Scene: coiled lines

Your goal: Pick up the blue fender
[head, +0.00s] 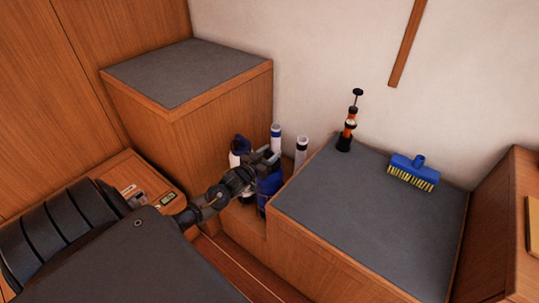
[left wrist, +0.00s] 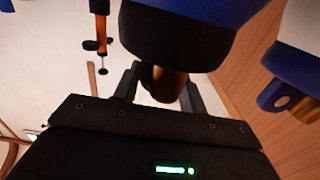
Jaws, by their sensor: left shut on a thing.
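The blue fender (head: 269,187) hangs or stands just below my left gripper (head: 268,155) in the head view, in the gap between the two grey-topped lockers. In the left wrist view the blue fender's dark end (left wrist: 178,38) fills the top middle. My left gripper's fingers (left wrist: 160,88) are shut at that end, either side of a small brass-coloured part. Whether the fender's bottom touches anything cannot be seen. My right gripper is not in view.
A white fender with a blue end (head: 236,152) is close beside the gripper; it also shows in the left wrist view (left wrist: 305,30). Two white tubes (head: 276,137) (head: 301,150) stand behind. The right locker top (head: 350,215) holds an orange pump (head: 349,126) and a blue brush (head: 411,168).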

